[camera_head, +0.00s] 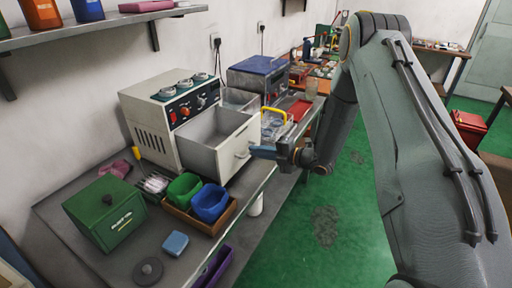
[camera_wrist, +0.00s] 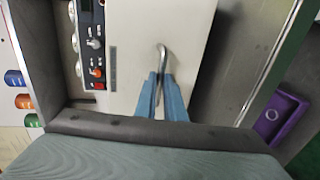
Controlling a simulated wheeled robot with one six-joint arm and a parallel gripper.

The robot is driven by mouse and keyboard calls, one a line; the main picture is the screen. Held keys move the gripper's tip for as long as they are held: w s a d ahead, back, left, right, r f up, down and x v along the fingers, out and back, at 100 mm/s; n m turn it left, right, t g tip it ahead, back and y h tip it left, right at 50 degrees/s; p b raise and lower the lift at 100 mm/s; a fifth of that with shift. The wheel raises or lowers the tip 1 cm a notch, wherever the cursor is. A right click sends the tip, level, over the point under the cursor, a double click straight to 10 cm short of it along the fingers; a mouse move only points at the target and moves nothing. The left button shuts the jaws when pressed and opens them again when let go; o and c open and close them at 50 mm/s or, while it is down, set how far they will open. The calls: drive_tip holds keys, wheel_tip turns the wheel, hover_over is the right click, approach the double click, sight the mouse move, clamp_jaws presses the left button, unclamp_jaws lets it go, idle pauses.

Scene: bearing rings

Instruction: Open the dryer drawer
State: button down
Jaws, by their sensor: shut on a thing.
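The dryer (camera_head: 155,130) is a cream box with red knobs and dials, standing on the grey bench against the wall. Its drawer (camera_head: 228,150) is pulled well out, and its empty-looking inside shows from above. My gripper (camera_head: 262,152) is at the drawer front, with blue fingers shut on the metal drawer handle (camera_head: 242,153). In the wrist view the fingers (camera_wrist: 161,80) close around the lower end of the curved handle (camera_wrist: 162,54), in front of the cream drawer face (camera_wrist: 190,25). The dryer's control panel (camera_wrist: 90,45) shows to the left there.
A green box (camera_head: 105,212), a wooden tray with green and blue bins (camera_head: 210,202), a blue block (camera_head: 175,243) and a dark disc (camera_head: 148,271) stand on the bench in front of the dryer. A yellow-handled rack (camera_head: 273,120) is behind the drawer.

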drive_tip(key=shift+s+d, duration=0.1)
drive_tip(key=shift+s, duration=0.05)
drive_tip(key=c, duration=1.8)
unclamp_jaws()
drive_tip(key=shift+c, duration=0.2)
drive_tip(key=b+v, duration=0.2)
drive_tip(key=v, duration=0.5)
drive_tip(key=shift+s+d, duration=0.25)
drive_tip(key=shift+d, duration=0.05)
